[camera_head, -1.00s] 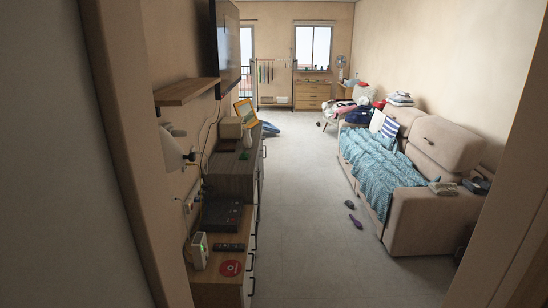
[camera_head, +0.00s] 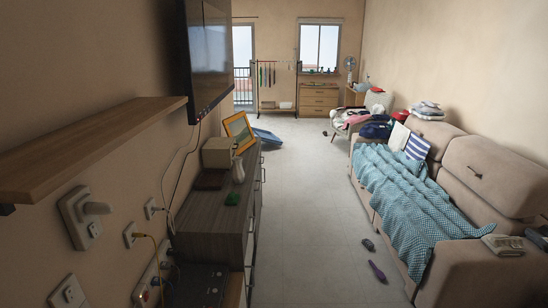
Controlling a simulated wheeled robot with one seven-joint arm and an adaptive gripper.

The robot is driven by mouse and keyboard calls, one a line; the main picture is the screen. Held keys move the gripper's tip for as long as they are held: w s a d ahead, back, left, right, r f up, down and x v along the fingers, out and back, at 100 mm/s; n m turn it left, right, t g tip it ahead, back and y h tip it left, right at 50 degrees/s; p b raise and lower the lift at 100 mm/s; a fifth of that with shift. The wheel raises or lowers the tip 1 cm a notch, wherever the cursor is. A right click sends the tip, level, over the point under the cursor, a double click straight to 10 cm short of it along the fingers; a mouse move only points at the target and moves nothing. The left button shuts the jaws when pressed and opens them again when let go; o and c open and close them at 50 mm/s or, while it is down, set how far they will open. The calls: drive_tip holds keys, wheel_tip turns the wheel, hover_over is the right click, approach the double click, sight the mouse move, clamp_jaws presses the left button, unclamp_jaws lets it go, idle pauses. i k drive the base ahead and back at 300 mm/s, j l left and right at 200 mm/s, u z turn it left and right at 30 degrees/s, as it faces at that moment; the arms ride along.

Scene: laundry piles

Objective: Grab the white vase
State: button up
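A small white vase (camera_head: 238,170) stands upright on the dark wood cabinet (camera_head: 205,222) along the left wall. It is in front of the yellow picture frame (camera_head: 239,131) and beside a beige box (camera_head: 217,153). A small green object (camera_head: 232,198) lies on the cabinet nearer to me. My gripper and arm are not in view.
A wall shelf (camera_head: 85,145) and a wall-mounted television (camera_head: 208,55) jut out on the left. The sofa (camera_head: 470,270) with a blue blanket (camera_head: 405,205) lines the right. Dark shoes (camera_head: 377,271) lie near it. The middle floor (camera_head: 300,220) is clear.

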sight(238, 174)
drive_tip(key=i, duration=2.1)
drive_tip(key=i+u, duration=0.2)
drive_tip(key=i, duration=0.3)
drive_tip(key=i+l+u, duration=0.2)
drive_tip(key=i, duration=0.3)
drive_tip(key=i+l+u, duration=0.2)
drive_tip(key=i, duration=0.25)
drive_tip(key=i+l+u, duration=0.2)
drive_tip(key=i, duration=0.25)
drive_tip(key=l, duration=0.1)
